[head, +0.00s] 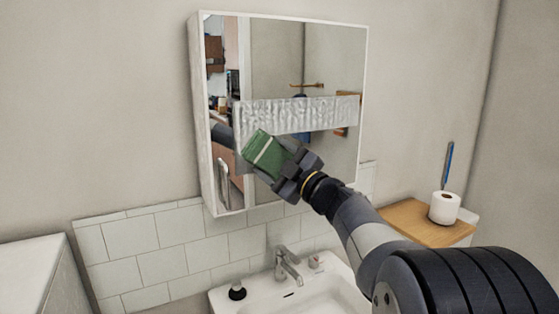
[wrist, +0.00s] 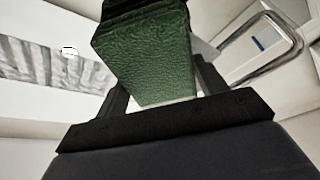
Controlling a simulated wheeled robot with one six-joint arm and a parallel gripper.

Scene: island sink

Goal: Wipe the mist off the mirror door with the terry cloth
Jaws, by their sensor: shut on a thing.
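The mirror door (head: 335,65) is the front of a white wall cabinet above the sink. A pale, rippled band of mist (head: 300,112) crosses its middle; the glass above and below looks mostly clear. The band also shows at the left of the wrist view (wrist: 35,65). The green terry cloth (head: 263,150) has a pale stripe and looks folded into a block. My gripper (head: 280,168) is shut on it and holds it in front of the lower left of the door, just below the band. The cloth fills the middle of the wrist view (wrist: 145,55). I cannot tell whether it touches the glass.
A white sink (head: 325,290) with a tap (head: 286,265) lies below the cabinet. A dark-topped item (head: 237,290) stands on its left rim. At right, a wooden shelf (head: 410,222) bears a paper roll (head: 444,207). The wall right of the cabinet is bare.

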